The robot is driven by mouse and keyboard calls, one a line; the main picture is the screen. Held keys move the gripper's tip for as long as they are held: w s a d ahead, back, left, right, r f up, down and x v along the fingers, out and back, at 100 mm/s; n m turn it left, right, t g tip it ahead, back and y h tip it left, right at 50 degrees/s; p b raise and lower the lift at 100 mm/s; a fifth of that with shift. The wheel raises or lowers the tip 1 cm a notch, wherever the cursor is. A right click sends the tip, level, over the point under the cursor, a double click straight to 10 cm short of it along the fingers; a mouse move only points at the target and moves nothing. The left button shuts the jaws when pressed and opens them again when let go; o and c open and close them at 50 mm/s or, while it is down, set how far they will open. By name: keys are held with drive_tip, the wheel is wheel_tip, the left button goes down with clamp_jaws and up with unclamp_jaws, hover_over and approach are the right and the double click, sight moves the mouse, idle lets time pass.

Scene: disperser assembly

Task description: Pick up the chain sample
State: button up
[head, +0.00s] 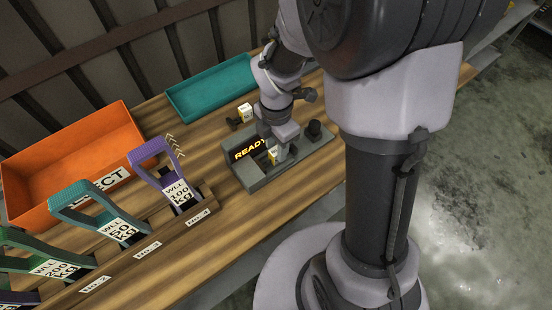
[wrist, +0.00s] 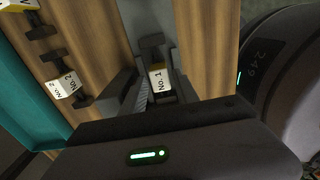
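A chain sample (wrist: 157,78), a dark link piece with a white and yellow tag reading No. 1, sits in the grey test fixture (head: 250,180). In the head view its tag (head: 273,155) shows just below my gripper (head: 281,142). In the wrist view my gripper (wrist: 157,85) is around the sample, one dark finger on each side of the tag. The fingers look apart, with a ribbed inner pad showing left of the tag. Contact is hard to judge. The fixture's display reads READY.
Another sample tagged No. 2 (wrist: 64,84) lies on the wooden bench (head: 225,230). A teal tray (head: 212,88) stands behind, and an orange REJECT bin (head: 75,150) at left. Purple (head: 165,160), teal (head: 90,205) and green (head: 40,250) shackle-like holders with weight labels line the bench's left front.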

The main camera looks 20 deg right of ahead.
wheel_tip(320, 180, down, 2)
drive_tip(key=shift+f, duration=0.15)
drive_tip(key=shift+r, duration=0.2)
clamp_jaws()
drive_tip(key=shift+r, duration=0.1)
